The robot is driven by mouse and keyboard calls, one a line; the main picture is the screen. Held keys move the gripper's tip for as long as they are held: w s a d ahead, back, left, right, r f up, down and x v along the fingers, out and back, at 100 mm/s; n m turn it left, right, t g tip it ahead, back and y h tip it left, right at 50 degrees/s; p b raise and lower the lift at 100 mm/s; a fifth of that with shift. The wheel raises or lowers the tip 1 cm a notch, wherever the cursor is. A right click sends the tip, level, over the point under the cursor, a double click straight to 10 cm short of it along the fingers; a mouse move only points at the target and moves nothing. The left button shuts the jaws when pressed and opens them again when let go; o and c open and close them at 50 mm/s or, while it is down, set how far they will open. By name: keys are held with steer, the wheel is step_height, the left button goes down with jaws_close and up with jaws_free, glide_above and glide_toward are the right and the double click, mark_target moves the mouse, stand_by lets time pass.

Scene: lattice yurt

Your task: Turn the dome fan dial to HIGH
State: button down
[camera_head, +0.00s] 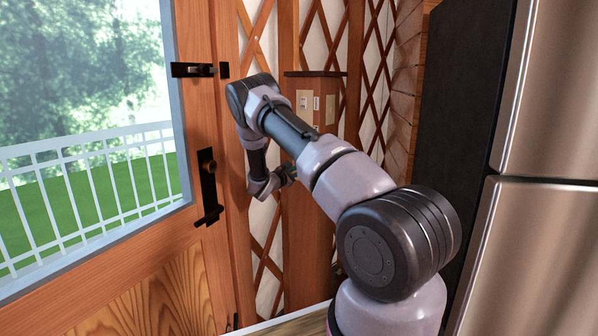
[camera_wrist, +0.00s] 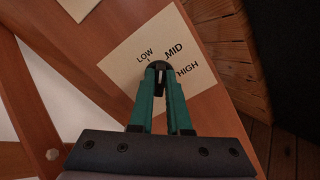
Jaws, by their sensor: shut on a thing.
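In the wrist view, a square cream dial plate (camera_wrist: 120,62) carries the words LOW, MID and HIGH around a dark round dial knob (camera_wrist: 155,65). My gripper (camera_wrist: 158,72) has teal fingers shut on the knob, one on each side. A small tick shows beside the knob near LOW, and a pale mark shows between the fingers. The fingers hide part of the knob, so I cannot tell its setting for certain. In the head view, my gripper (camera_head: 287,176) is at the wooden post, partly behind my arm. I cannot make out the knob there.
The wooden post (camera_head: 308,235) stands against the lattice wall and has small cream plates (camera_head: 304,101) near its top. A glazed wooden door (camera_head: 210,262) with a black handle is at left. A steel fridge (camera_head: 530,240) is close at right.

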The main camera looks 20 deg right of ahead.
steer(key=shift+s+f+m, duration=0.1)
steer(key=shift+f+m, duration=0.05)
steer(key=shift+m, duration=2.45)
steer(key=shift+w+f+m, duration=0.1)
steer(key=shift+f+m, duration=0.1)
steer(key=shift+m, duration=2.4)
steer(key=shift+s+f+m, duration=0.1)
steer(key=shift+f+m, duration=0.05)
steer(key=shift+m, duration=2.45)
steer(key=c, duration=0.9)
jaws_free()
steer(key=v, duration=0.7)
steer(key=shift+s+a, duration=0.1)
steer(key=shift+a, duration=0.1)
